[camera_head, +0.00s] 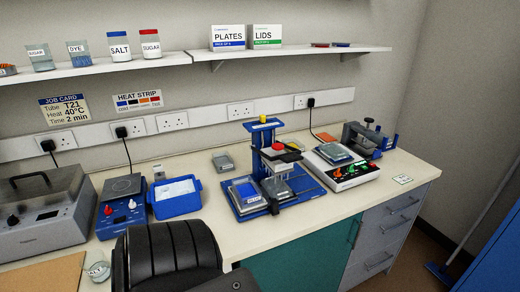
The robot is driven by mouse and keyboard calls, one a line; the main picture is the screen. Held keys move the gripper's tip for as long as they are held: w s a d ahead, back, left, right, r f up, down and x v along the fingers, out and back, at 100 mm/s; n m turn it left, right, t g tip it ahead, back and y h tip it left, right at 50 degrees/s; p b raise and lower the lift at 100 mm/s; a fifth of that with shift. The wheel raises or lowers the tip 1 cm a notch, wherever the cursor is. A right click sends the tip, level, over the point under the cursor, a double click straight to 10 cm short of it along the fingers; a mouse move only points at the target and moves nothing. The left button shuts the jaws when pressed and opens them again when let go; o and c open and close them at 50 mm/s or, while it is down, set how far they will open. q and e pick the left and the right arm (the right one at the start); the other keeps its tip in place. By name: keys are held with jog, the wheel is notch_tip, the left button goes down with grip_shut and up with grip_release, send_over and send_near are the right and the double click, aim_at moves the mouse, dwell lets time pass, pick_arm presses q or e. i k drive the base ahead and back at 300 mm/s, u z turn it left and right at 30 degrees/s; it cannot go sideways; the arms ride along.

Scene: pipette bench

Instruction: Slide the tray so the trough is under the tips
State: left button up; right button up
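A blue pipetting stand (263,135) with a yellow knob on top stands right of the middle of the bench. Its red, black and white head (281,151) sits partway up the column. A tray (272,209) lies at its base. A blue-topped box (246,191) is on the left side of the base, and a grey piece (277,188) is under or close to the head. I cannot tell for sure which piece is the trough. The tips are too small to make out. Neither of my grippers shows in this view.
A large black ribbed shape (170,252) covers the bottom middle and hides the bench edge. A blue tub (175,202) and hotplate (122,216) stand left of the stand. A white control box (342,172) stands close on its right. Some bare bench (238,238) lies in front.

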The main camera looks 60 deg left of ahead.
aim_at(264, 193)
jog(key=k, duration=1.1)
jog(key=u, duration=1.95)
jog(key=i, duration=0.45)
jog(key=z, duration=0.05)
